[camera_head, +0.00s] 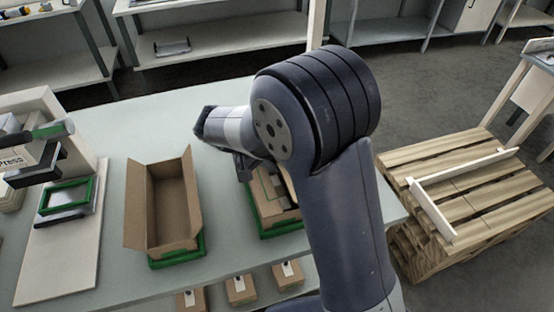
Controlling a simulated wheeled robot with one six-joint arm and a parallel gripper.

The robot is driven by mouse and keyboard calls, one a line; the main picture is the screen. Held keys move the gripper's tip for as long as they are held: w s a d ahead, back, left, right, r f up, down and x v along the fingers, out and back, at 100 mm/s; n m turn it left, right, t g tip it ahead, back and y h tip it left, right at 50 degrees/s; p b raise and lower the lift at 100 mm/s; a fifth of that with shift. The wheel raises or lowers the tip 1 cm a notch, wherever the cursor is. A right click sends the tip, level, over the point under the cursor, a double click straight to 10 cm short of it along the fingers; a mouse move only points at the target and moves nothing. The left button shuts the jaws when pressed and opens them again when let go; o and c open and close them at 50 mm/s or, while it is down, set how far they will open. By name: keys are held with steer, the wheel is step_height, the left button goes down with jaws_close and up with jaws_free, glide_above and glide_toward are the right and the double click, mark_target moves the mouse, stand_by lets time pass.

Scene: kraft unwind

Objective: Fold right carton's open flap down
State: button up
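The right carton (268,209) is a brown box on a green-edged base (281,229) on the table. My arm hides its right and far parts, and I cannot clearly tell how its flaps stand. My gripper (244,168) shows only as a small dark part at the carton's far left edge, below my wrist. Its fingers are mostly hidden, so I cannot tell whether it is open or touches a flap. The left carton (166,212) stands open on another green base (177,252), with its inside showing and flaps standing outward.
A press (35,140) with a green-framed plate (68,196) stands at the left of the pale table (125,115). Small brown boxes (240,288) sit on a level below. A wooden pallet (470,195) is at the right. Shelves line the back.

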jaws_close()
stand_by(0.3)
steer(key=h+b, duration=0.1)
steer(key=f+h+b, duration=0.1)
steer(key=h, duration=0.1)
steer(key=a+t+h+b, duration=0.1)
steer(key=b, duration=0.1)
steer(key=shift+s+a+f, duration=0.1)
steer(key=shift+s+f, duration=0.1)
steer(key=shift+f, duration=0.05)
jaws_free()
stand_by(0.3)
